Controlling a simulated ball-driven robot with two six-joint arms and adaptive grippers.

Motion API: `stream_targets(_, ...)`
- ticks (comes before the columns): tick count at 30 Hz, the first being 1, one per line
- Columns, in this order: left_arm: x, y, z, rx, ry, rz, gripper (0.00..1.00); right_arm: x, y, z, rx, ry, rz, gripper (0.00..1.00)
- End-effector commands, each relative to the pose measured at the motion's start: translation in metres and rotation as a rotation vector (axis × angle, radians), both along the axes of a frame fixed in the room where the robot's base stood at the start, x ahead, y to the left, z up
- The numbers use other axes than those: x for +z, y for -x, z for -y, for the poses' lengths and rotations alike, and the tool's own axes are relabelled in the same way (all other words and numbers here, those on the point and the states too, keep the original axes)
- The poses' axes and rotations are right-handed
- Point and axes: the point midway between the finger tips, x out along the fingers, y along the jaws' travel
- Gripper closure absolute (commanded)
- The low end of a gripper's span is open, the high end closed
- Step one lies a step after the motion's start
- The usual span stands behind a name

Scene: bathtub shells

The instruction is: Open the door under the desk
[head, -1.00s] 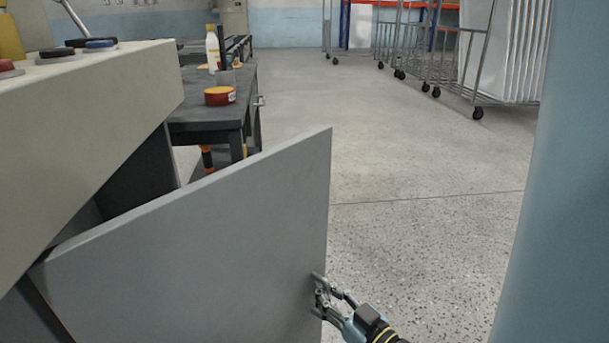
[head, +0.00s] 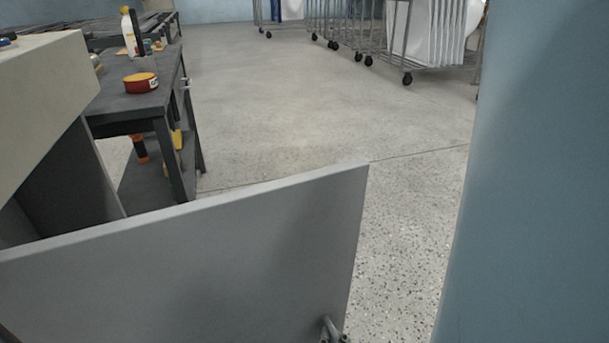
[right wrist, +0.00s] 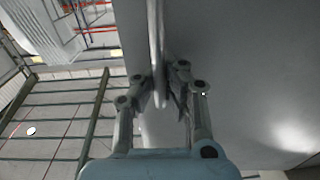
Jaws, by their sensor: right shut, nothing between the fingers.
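The grey door (head: 210,265) under the desk (head: 45,100) stands swung open, its free edge out over the floor at the centre. It also shows as a grey panel in the right wrist view (right wrist: 245,70). My right gripper (head: 330,330) is at the door's free edge, low in the head view and mostly cut off by the frame. In the right wrist view my right gripper (right wrist: 160,88) is shut with nothing held. A narrow grey bar (right wrist: 157,45) shows at its fingertips; I cannot tell whether they touch. My left gripper is not in view.
A dark workbench (head: 150,100) with a red tin (head: 141,83) and a white bottle (head: 129,32) stands behind the desk. A blue surface (head: 540,180) fills the right side. Wheeled racks (head: 400,40) stand at the back. The floor between is clear.

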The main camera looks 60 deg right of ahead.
Motion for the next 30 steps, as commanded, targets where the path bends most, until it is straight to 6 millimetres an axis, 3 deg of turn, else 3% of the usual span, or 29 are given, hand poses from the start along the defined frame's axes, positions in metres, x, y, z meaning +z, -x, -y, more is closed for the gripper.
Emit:
stream_targets(16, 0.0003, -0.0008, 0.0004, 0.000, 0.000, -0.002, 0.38, 0.0006, 0.0031, -0.0048, 0.005, 0.001, 0.002, 1.00)
stream_targets(24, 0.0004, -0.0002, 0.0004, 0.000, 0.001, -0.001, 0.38, 0.0004, 0.0029, -0.0050, 0.006, 0.001, 0.001, 0.66)
stream_targets(30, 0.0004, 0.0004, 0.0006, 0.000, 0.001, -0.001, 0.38, 0.0002, 0.0027, -0.0051, 0.006, 0.001, 0.001, 0.66)
